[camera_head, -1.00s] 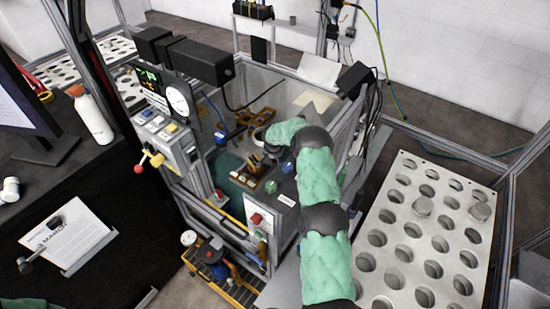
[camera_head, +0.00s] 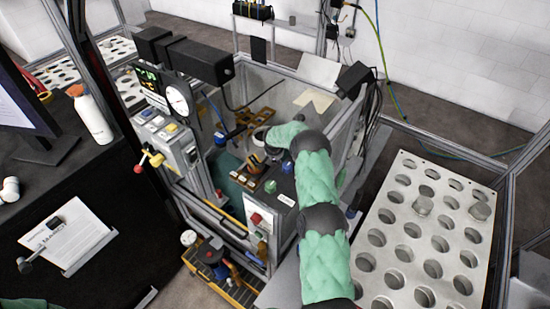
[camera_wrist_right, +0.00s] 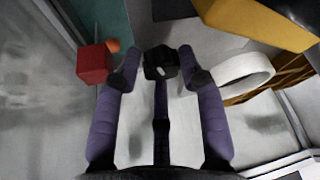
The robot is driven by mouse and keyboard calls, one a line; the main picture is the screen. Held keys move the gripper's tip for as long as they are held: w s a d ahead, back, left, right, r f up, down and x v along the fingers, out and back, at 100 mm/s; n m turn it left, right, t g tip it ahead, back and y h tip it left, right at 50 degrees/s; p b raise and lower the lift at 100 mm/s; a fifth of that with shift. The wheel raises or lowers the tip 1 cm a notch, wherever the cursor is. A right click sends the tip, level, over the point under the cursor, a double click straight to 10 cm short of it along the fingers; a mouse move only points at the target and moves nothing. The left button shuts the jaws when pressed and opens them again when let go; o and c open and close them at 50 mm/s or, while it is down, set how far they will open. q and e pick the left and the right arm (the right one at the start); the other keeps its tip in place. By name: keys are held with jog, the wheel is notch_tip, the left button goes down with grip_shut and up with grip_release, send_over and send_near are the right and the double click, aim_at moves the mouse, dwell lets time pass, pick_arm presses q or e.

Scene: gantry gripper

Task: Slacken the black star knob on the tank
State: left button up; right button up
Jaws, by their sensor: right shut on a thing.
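The black star knob (camera_wrist_right: 160,62) is in the right wrist view, between the fingertips of my right gripper (camera_wrist_right: 163,78). The purple fingers are around it, and my gripper is shut on it. In the head view my green-sleeved right arm reaches over the tank (camera_head: 270,85) from the right, with its hand low inside near the brown and yellow parts. The knob itself is too small and covered to make out there. My left gripper is not in view; only a bit of green sleeve shows at the bottom left corner.
A red block (camera_wrist_right: 93,64) and a white ring (camera_wrist_right: 245,75) lie close to the fingers in the wrist view. A gauge panel (camera_head: 178,100) stands at the tank's left. A perforated plate (camera_head: 425,235) is at the right, and a bottle (camera_head: 92,115) stands on the black bench at the left.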

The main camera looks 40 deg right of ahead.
jog(key=shift+w+d+r+n+t+y, duration=0.1)
jog(key=shift+n+t+y, duration=0.1)
jog(key=shift+n, duration=0.5)
jog(key=shift+r+n+t+y, duration=0.1)
jog(key=shift+n+t+y, duration=0.1)
jog(key=shift+n, duration=0.5)
jog(key=shift+b, duration=0.3)
jog(key=o, duration=1.1)
jog(key=shift+w, duration=0.1)
jog(key=shift+f, duration=0.1)
jog(key=v, duration=1.2)
